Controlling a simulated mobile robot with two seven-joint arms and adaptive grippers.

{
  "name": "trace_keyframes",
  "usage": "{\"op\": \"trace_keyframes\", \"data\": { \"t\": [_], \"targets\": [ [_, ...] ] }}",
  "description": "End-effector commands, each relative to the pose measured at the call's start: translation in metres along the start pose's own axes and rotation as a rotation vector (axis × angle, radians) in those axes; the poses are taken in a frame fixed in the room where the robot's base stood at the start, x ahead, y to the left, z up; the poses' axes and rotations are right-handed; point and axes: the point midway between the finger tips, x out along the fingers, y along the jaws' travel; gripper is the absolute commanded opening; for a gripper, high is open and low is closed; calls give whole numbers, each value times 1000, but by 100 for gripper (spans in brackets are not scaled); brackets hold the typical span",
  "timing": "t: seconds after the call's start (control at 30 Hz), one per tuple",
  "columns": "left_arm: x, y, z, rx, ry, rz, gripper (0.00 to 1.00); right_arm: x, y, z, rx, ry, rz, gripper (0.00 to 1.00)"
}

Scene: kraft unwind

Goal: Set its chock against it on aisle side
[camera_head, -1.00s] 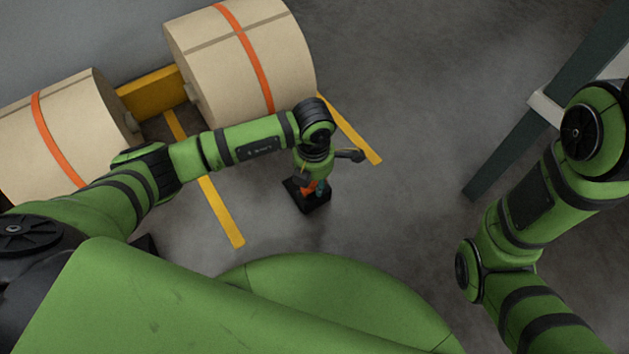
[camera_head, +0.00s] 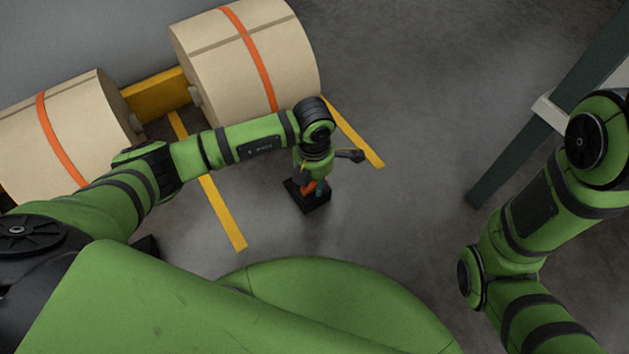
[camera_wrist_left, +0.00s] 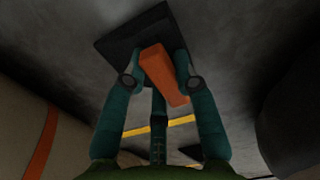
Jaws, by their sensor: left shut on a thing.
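A chock (camera_head: 319,203) with a black, flat-looking body and an orange handle (camera_head: 308,187) is under my left gripper (camera_head: 311,184) near the middle of the head view. In the left wrist view the fingers of my left gripper (camera_wrist_left: 160,80) are shut on the orange handle (camera_wrist_left: 163,73), with the black body (camera_wrist_left: 124,45) beyond it. I cannot tell whether the chock touches the floor. A tan paper roll (camera_head: 240,70) with an orange band lies beyond my left arm, apart from the chock. A second banded roll (camera_head: 85,120) lies at the left. My right gripper is out of view.
A yellow block (camera_head: 158,95) stands between the rolls. Yellow floor lines (camera_head: 222,212) and (camera_head: 352,135) run out beside the nearer roll. A dark beam (camera_head: 520,135) slants along the right. The grey floor between the right line and the beam is clear.

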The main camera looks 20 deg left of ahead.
Motion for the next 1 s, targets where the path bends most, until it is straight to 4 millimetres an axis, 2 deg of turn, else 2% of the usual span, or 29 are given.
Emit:
{"op": "trace_keyframes", "data": {
  "t": [0.87,0.9,0.93,0.97,1.0],
  "targets": [
    [-1,8,1,-1,-3,0,0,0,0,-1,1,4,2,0],
    [-1,8,1,-1,-3,0,37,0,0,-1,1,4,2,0],
    [-1,8,1,-1,-3,0,49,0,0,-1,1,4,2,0],
    [-1,8,1,-1,-3,0,56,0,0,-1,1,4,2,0],
    [-1,8,1,-1,-3,0,56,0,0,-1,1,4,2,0]
  ]
}}
